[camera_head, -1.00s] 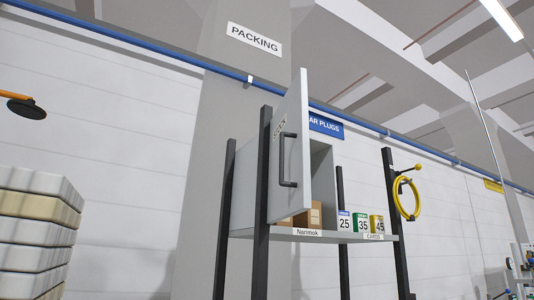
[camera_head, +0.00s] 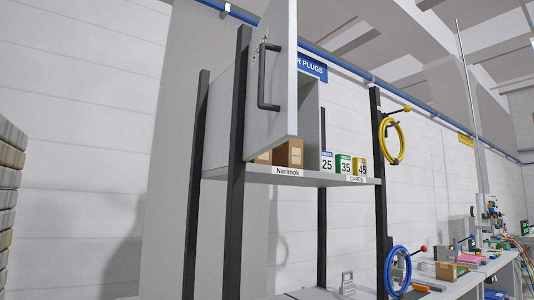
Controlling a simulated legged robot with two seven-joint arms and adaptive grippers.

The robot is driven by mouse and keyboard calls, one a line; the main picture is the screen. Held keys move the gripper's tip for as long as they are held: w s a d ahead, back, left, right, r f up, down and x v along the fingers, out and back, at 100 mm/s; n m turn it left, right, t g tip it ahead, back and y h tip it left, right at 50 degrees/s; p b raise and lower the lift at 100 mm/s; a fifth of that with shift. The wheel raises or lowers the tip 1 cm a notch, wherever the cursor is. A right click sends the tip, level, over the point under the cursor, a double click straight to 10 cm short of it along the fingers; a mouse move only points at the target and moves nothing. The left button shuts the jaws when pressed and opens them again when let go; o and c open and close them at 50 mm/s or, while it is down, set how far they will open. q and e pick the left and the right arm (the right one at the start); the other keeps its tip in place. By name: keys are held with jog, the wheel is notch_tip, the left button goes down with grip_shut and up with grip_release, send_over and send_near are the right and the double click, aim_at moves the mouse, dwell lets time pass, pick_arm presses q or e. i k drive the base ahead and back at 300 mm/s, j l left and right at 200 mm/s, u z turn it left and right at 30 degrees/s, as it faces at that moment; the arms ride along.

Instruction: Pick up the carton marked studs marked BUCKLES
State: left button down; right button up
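Two brown cartons stand on the shelf by the open cabinet door. The right carton (camera_head: 289,153) shows most of its front. The left carton (camera_head: 263,158) is mostly hidden behind the door. Another small brown carton (camera_head: 446,271) stands on the bench at the lower right. I cannot read BUCKLES or studs on any carton. Neither of my grippers is in view.
The grey cabinet door (camera_head: 277,95) swings out toward me, with a dark handle. Small boxes numbered 25 (camera_head: 327,162), 35 (camera_head: 343,165) and 45 (camera_head: 360,168) stand on the shelf (camera_head: 305,179). Dark posts hold it. A yellow hose (camera_head: 391,142) and blue hose (camera_head: 397,270) hang right.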

aim_at(289, 155)
jog(key=i+l, duration=0.15)
jog(key=i, duration=0.35)
jog(key=i+l, duration=0.15)
jog(key=i, duration=0.3)
